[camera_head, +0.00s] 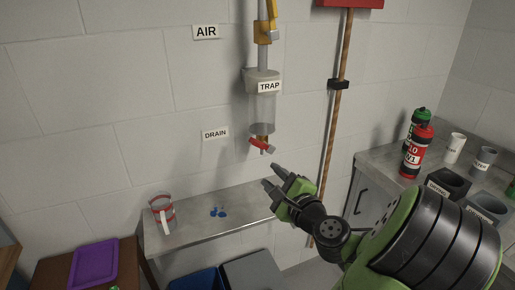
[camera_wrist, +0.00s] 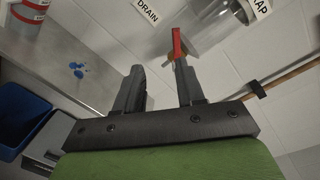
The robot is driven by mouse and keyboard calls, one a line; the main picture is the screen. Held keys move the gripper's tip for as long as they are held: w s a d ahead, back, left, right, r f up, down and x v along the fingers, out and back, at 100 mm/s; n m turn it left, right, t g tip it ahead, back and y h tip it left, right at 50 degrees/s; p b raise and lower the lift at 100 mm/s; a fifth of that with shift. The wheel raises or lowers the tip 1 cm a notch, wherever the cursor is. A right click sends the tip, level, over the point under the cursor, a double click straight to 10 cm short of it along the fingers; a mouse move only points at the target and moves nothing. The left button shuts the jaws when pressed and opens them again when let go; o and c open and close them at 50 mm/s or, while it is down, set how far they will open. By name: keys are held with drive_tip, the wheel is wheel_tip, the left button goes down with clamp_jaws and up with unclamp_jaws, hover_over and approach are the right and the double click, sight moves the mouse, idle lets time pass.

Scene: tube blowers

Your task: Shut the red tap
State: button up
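My gripper (camera_head: 271,175) is just below and right of the tap, fingers apart and empty. In the wrist view the red tap (camera_wrist: 177,45) stands just beyond the right fingertip of my gripper (camera_wrist: 158,70). The space between the fingers is empty. I cannot tell whether that fingertip touches the lever. The lever slants in the head view; whether the tap is open or shut is unclear.
A wooden pole (camera_head: 334,130) stands right of the tap. Red (camera_head: 416,152) and green (camera_head: 420,116) bottles stand on the right counter.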

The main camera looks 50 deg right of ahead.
drive_tip(key=s+d+m+h, duration=0.1)
drive_tip(key=s, duration=0.1)
drive_tip(key=p, duration=0.9)
approach(259, 146)
drive_tip(key=p+x, duration=0.3)
drive_tip(key=x, duration=0.8)
clamp_jaws()
